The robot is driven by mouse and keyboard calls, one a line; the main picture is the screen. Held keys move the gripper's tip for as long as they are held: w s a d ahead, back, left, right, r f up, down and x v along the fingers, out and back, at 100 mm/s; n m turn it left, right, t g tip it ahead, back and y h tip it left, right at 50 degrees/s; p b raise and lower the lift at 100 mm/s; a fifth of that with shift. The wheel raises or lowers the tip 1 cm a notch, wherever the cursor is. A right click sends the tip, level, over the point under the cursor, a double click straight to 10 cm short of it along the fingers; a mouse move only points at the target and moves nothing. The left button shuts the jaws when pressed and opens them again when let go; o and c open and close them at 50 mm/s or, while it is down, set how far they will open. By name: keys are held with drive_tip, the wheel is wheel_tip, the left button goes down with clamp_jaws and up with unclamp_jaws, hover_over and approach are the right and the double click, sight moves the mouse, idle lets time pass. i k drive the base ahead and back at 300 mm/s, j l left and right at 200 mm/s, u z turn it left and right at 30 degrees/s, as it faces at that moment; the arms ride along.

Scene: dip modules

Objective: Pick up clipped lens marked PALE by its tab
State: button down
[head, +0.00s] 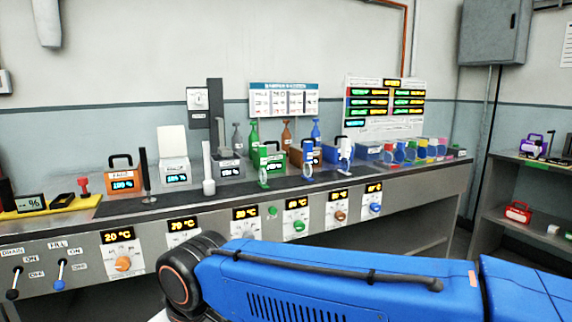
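My blue arm crosses the lower right foreground, below the bench front. My gripper is outside the picture, so its state does not show.
The long bench (420,178) carries lidded tanks with displays, such as an orange one (124,178). Its front has knobs and temperature displays. Bottles (254,134) stand at the back. A shelf unit (505,180) stands at the right. A dark strip of bench top lies along the front.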

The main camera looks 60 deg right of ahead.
sight(344, 163)
drive_tip(key=z, duration=2.2)
